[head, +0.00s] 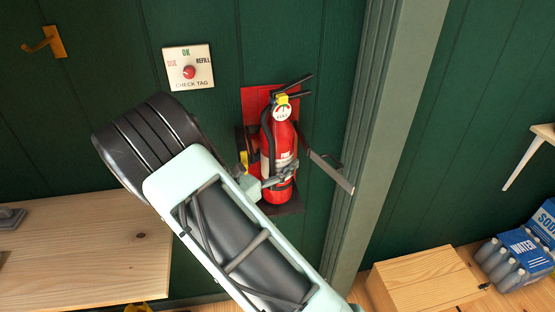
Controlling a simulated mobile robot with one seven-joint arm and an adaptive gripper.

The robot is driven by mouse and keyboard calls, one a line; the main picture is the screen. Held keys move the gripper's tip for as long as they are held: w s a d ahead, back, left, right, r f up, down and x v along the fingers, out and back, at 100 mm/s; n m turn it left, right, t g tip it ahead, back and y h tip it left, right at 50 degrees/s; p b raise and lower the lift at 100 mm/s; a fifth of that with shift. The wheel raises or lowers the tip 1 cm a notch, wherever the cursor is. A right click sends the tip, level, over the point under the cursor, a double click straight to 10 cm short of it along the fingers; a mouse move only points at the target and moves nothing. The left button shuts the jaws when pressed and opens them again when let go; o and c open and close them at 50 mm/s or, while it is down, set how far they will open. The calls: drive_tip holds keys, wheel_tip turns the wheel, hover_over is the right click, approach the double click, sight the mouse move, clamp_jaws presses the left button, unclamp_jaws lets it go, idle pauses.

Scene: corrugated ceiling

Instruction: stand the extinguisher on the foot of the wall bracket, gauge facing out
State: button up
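The red extinguisher (270,150) stands upright at the wall bracket. Its white round gauge (281,113) faces out, and its black handle is at the top. The bracket has a red back plate (252,98) and a dark foot (288,209) under the extinguisher's base. Whether the base touches the foot is hard to see. A grey metal strap (332,174) sticks out open on the right. My gripper (286,173) is at the lower front of the extinguisher, its grey fingers against or very near the body. Its far finger is not clear, so its opening cannot be told.
A check tag panel (188,68) with a red knob and a yellow hook (45,42) are on the green wall. A wooden bench (85,250) is at left. A grey-green post (385,130) stands right of the bracket. A wooden box (425,280) and bottle packs (515,255) are lower right.

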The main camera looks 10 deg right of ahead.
drive_tip(key=shift+f+b, duration=0.25)
drive_tip(key=shift+b, duration=0.05)
idle(0.4)
drive_tip(key=o, duration=2)
drive_tip(key=shift+o, duration=0.8)
drive_tip(key=shift+f, duration=0.1)
